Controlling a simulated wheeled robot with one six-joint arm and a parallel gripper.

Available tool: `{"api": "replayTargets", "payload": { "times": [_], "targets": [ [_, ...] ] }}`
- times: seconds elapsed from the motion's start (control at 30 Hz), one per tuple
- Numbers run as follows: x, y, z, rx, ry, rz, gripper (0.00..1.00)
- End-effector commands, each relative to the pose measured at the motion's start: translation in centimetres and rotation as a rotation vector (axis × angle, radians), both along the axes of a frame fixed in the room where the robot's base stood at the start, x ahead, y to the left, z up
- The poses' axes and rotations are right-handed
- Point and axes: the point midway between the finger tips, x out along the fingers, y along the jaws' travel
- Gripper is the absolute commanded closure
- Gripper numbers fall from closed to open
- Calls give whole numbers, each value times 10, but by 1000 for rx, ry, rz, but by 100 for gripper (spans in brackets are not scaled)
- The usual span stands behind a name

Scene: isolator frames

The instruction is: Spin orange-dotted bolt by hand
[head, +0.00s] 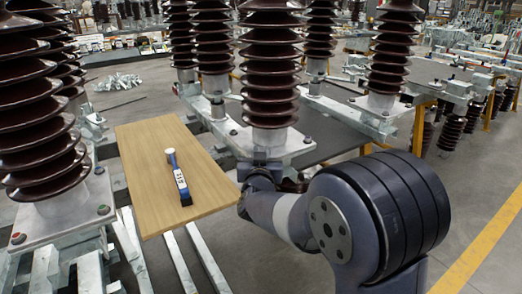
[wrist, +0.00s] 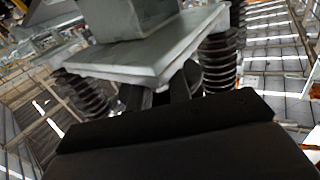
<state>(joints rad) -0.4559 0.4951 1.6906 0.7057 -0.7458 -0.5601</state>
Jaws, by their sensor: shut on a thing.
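My gripper (wrist: 160,94) shows in the wrist view, its two dark fingers reaching to the underside of a grey metal base plate (wrist: 150,62). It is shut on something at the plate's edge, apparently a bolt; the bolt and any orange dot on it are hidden. In the head view my arm comes from the right and my wrist ends at the near edge of the base plate (head: 290,148) under the middle brown insulator (head: 270,70); the fingertips are hidden there.
A wooden board (head: 150,160) carrying a blue and white tool (head: 180,184) lies left of my wrist. At the far left, another insulator plate (head: 60,226) has bolts with a reddish dot (head: 17,238) and a green dot (head: 103,209). More insulators stand close behind.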

Motion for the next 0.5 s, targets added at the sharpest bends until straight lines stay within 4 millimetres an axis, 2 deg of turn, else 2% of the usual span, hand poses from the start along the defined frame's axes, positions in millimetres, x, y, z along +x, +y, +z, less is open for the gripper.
{"api": "replayTargets", "payload": {
  "times": [0.27,0.5],
  "targets": [
    [0,2,6,-2,3,-174,100],
    [0,2,6,-3,1,-395,100]
  ]
}}
